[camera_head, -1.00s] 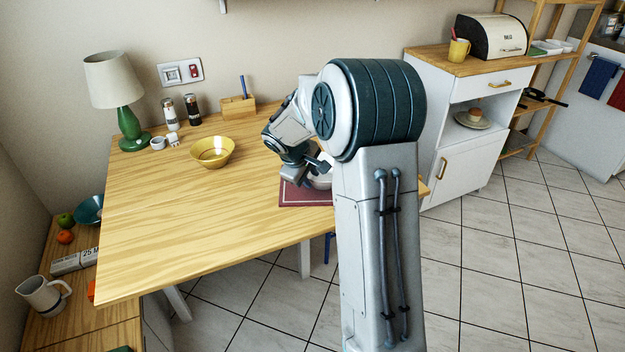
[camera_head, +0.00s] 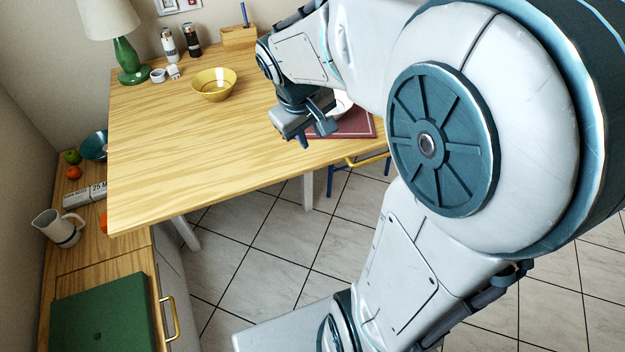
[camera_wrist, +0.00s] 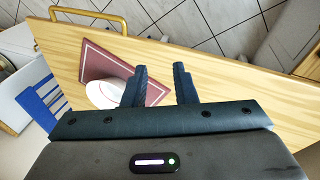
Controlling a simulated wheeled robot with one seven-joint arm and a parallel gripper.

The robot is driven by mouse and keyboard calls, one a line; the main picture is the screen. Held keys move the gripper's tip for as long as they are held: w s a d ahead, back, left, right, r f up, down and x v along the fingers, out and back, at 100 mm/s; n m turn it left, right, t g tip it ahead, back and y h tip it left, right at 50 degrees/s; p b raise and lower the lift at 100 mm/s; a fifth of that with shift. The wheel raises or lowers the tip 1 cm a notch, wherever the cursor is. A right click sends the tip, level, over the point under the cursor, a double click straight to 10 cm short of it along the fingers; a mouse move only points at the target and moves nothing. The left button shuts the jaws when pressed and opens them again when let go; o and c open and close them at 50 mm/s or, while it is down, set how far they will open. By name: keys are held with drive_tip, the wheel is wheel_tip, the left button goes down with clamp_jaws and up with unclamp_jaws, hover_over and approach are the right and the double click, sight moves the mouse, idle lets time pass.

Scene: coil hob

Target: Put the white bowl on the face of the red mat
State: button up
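The white bowl (camera_head: 343,104) shows only in part behind my arm in the head view. It appears upright on the red mat (camera_head: 357,124), which lies near the table's edge. In the wrist view the bowl (camera_wrist: 103,94) is near one edge of the mat (camera_wrist: 112,66); one finger covers part of it. My gripper (camera_head: 315,133) is left of the bowl in the head view, over the table. In the wrist view its two fingers (camera_wrist: 160,68) stand apart with nothing between them. I cannot tell whether the bowl's base is wholly on the mat.
A yellow bowl (camera_head: 213,84), a green lamp (camera_head: 127,62), two shakers and a wooden pen holder (camera_head: 238,36) stand on the wooden table (camera_head: 190,150). The table's left front is clear.

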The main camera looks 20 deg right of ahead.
drive_tip(key=s+a+f+m+y, duration=0.2)
drive_tip(key=s+a, duration=0.2)
drive_tip(key=s, duration=0.7)
drive_tip(key=shift+s+m+y, duration=0.4)
